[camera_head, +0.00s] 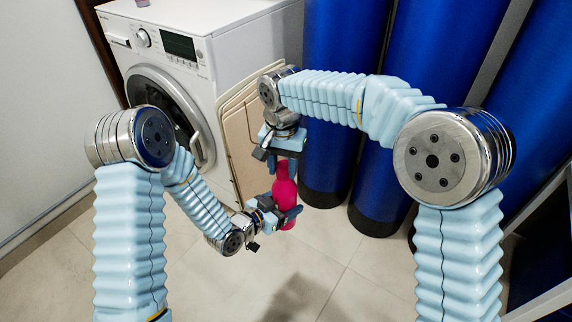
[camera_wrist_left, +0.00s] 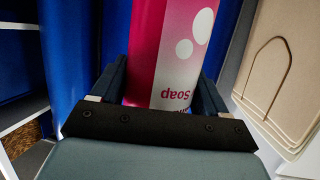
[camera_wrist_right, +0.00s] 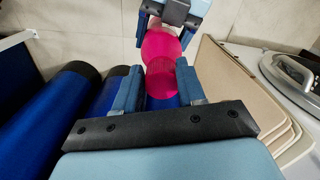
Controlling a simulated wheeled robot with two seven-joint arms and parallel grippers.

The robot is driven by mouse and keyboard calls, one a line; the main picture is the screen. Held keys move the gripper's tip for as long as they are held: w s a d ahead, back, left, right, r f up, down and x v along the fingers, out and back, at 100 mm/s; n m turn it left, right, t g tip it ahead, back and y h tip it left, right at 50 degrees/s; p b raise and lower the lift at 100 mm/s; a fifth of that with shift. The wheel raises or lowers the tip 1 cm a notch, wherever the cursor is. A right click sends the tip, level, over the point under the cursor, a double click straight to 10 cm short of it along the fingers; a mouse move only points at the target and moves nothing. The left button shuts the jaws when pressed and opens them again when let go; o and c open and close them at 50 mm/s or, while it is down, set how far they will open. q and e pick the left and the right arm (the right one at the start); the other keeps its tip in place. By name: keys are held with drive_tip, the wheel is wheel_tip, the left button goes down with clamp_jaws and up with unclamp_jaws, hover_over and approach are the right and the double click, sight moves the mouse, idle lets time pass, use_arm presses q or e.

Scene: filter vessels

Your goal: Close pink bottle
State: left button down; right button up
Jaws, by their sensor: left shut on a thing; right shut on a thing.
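The pink bottle (camera_head: 283,190) is held in the air between my two grippers in the head view. My left gripper (camera_head: 287,213) is shut around the lower body of the bottle from the left. In the left wrist view the bottle (camera_wrist_left: 172,55) shows its "Soap" label and white dots between the fingers. My right gripper (camera_head: 285,163) points down from above, shut on the pink top of the bottle. In the right wrist view the pink top (camera_wrist_right: 162,80) lies between the fingers. A seam between cap and body cannot be made out.
A white washing machine (camera_head: 203,50) stands behind at the left. Beige boards (camera_head: 238,125) lean beside it, close behind my grippers. Tall blue cylinders (camera_head: 340,90) stand at the back right. The tiled floor (camera_head: 290,280) below is clear.

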drive_tip(key=m, duration=0.6)
drive_tip(key=shift+w+a+m, duration=0.2)
drive_tip(key=shift+a+m, duration=0.2)
drive_tip(key=m, duration=0.6)
drive_tip(key=shift+w+a+m, duration=0.1)
drive_tip(key=shift+w+m, duration=0.2)
drive_tip(key=shift+m, duration=0.1)
drive_tip(key=m, duration=0.3)
drive_tip(key=shift+w, duration=0.2)
drive_tip(key=m, duration=0.4)
drive_tip(key=shift+w, duration=0.2)
drive_tip(key=m, duration=0.3)
drive_tip(key=shift+w, duration=0.1)
drive_tip(key=m, duration=0.5)
drive_tip(key=shift+d+f, duration=0.4)
drive_tip(key=shift+w+r+m, duration=0.15)
drive_tip(key=shift+r+m, duration=0.15)
drive_tip(key=shift+m, duration=0.5)
